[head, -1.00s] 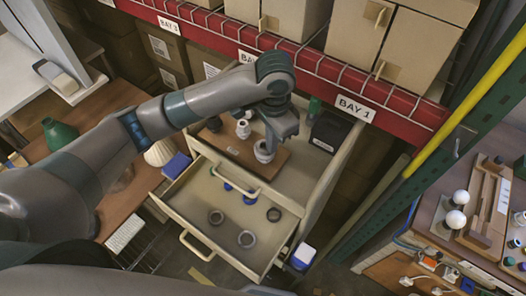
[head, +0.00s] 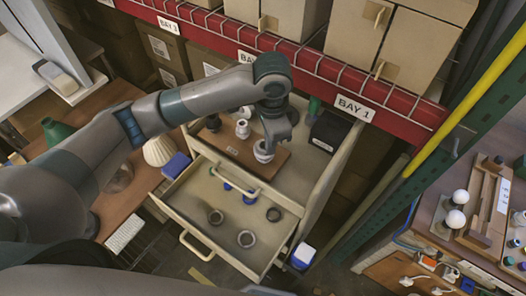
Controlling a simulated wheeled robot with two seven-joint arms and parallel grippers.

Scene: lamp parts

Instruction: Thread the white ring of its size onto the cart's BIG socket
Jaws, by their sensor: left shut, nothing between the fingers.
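The cart (head: 318,187) stands in the middle with a brown board (head: 237,152) on its top. A white socket piece (head: 263,152) stands near the board's right end; I cannot tell whether a separate white ring is around it. A smaller white socket (head: 243,129) and a small dark-based one (head: 213,123) stand to its left. My left gripper (head: 271,143) is shut and empty, right at the top of the right-hand white piece and partly hiding it. Whether they touch is unclear. My right gripper is not in view.
A black box (head: 329,131) stands at the cart top's right. The red shelf beam (head: 310,75) runs behind.

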